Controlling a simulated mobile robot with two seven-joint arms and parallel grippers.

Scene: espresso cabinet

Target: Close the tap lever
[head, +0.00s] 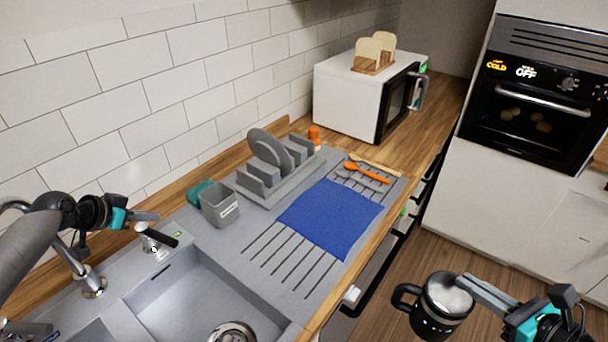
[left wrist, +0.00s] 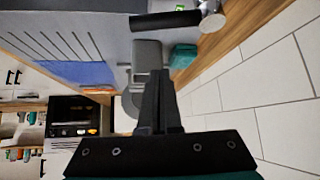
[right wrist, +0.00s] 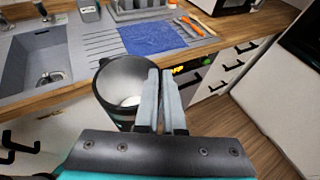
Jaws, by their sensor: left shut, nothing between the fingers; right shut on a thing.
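The tap lever (head: 163,236) is a black handle on a short chrome post (head: 150,245) behind the sink. It also shows at the top of the left wrist view (left wrist: 165,20). My left gripper (head: 156,216) is shut and empty, just above and behind the lever; I see a gap between them in the left wrist view (left wrist: 160,75). The tap spout (head: 90,280) stands to the left. The mug also shows in the right wrist view (right wrist: 112,85).
The sink basin (head: 205,300) lies in front of the lever. A grey cutlery cup (head: 220,207), a teal sponge (head: 197,192) and a dish rack (head: 280,185) with plates stand right of it. A blue cloth (head: 332,215) lies on the drainboard. A white microwave (head: 345,95) stands farther back.

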